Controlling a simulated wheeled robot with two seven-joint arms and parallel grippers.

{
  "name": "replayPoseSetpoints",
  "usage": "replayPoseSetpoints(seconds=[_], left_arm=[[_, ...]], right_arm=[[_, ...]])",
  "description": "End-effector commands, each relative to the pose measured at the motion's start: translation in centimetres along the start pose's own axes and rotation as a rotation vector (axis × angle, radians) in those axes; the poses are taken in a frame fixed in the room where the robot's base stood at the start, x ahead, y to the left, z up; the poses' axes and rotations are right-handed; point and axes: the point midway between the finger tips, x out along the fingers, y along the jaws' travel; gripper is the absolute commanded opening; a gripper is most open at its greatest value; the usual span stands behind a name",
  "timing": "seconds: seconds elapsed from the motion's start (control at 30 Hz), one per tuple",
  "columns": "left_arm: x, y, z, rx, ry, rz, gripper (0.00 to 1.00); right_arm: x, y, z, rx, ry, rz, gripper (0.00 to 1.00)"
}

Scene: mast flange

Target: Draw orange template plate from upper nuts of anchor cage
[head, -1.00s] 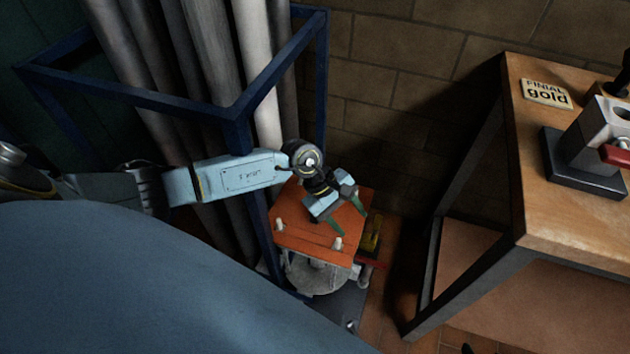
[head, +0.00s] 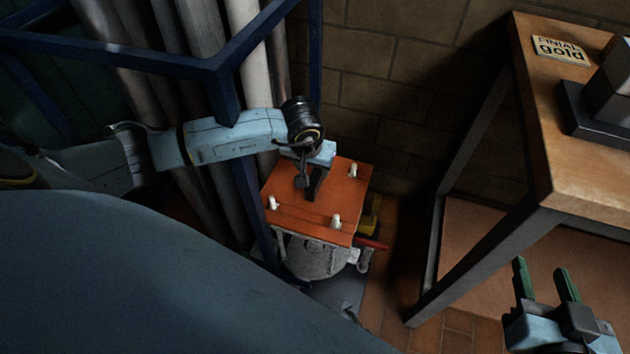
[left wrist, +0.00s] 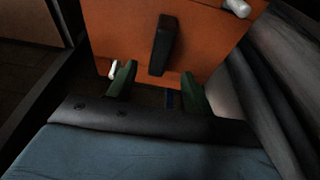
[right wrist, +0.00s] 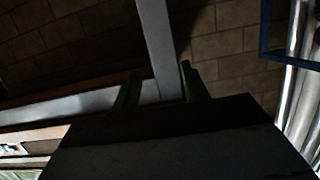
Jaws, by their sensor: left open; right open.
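The orange template plate (head: 300,215) lies over the grey anchor cage (head: 318,262), with several pale stud ends showing through its top. A black upright handle (left wrist: 163,45) stands on the plate in the left wrist view. My left gripper (head: 312,170) is over the plate's far half; its fingers are mostly hidden in the head view. In the left wrist view its green fingers (left wrist: 158,75) are apart, with the handle ahead between their lines, not gripped. My right gripper (head: 543,268) is open and empty at the lower right, far from the plate. The upper nuts cannot be made out.
A blue frame (head: 225,85) holding grey pipes (head: 200,40) stands close left of the plate. A wooden table (head: 570,150) with a "FINIAL gold" sign (head: 561,49) is at the right. Yellow (head: 370,215) and red (head: 372,243) items sit beside the cage.

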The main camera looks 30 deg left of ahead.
Motion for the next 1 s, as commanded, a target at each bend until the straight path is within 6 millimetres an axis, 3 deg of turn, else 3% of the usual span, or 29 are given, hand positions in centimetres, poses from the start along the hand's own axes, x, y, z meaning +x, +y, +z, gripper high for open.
replayPoseSetpoints(seconds=[0.27, 0.6, 1.0], left_arm=[[2.9, 0.1, 0.1, -0.002, -0.002, 0.001, 0.51], [5.9, 0.1, 0.1, -0.003, -0.002, 0.002, 0.51], [8.6, 0.1, 0.1, -0.002, -0.001, 0.002, 0.51]], right_arm=[[-0.1, -0.9, -4.5, 0.006, 0.285, -0.024, 0.45], [-2.4, -1.9, -9.6, 0.022, 0.63, -0.051, 0.45], [-4.3, -2.0, -11.5, 0.029, 0.853, -0.057, 0.45]])
